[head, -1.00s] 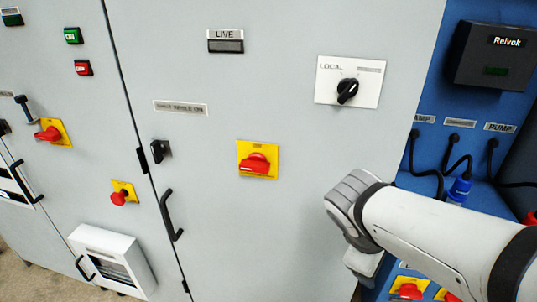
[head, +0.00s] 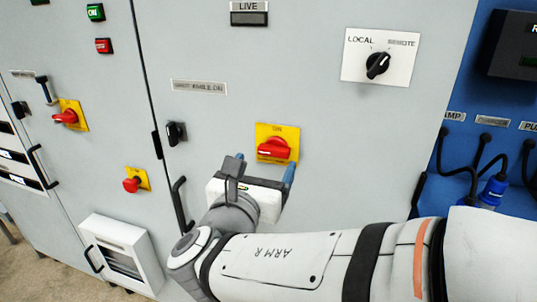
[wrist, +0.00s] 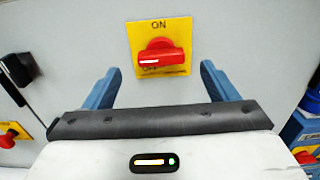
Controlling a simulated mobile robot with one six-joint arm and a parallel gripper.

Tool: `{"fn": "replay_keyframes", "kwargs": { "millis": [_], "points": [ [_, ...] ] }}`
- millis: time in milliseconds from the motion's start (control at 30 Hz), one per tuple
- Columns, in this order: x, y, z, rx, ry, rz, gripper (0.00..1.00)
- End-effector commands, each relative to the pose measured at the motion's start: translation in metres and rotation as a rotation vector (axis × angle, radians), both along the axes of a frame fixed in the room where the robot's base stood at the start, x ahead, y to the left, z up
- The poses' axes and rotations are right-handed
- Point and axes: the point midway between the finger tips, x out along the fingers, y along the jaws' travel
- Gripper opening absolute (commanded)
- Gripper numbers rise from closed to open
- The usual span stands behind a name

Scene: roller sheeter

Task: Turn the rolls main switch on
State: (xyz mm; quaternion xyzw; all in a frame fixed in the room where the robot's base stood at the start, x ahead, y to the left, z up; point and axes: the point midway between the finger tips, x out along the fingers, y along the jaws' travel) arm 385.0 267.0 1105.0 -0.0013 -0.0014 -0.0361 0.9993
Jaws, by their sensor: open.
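A red rotary switch (head: 273,149) on a yellow plate is on the grey cabinet door, above my gripper in the head view. In the wrist view the switch (wrist: 160,56) shows ON at the top of its plate and partly covered lettering at the bottom. Its handle lies about level, with a white mark at its left end. No name for this switch is readable. My gripper (wrist: 160,78) is open and empty, its blue fingers pointing at the plate, one to each side and apart from the handle. The gripper (head: 264,172) hides the door below the plate.
A similar red switch (head: 68,116) and a red button (head: 133,183) are on the left cabinet. A black LOCAL/REMOTE knob (head: 377,65) is at the upper right. A door handle (head: 181,205) and a black latch (head: 176,133) stand out left of my gripper.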

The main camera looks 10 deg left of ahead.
Motion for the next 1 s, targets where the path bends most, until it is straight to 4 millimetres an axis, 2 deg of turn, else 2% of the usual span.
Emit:
{"fn": "replay_keyframes", "kwargs": {
  "millis": [100,333,500,733,1000],
  "points": [
    [0.020,-0.003,-0.001,0.001,0.001,-0.007,0.80],
    [0.049,-0.005,-0.001,0.001,0.002,-0.005,0.80],
    [0.056,-0.006,-0.001,0.002,0.003,-0.005,0.80],
    [0.057,-0.006,-0.001,0.003,0.003,-0.004,0.80],
    [0.057,-0.006,-0.001,0.003,0.003,-0.004,0.58]
  ]
}}
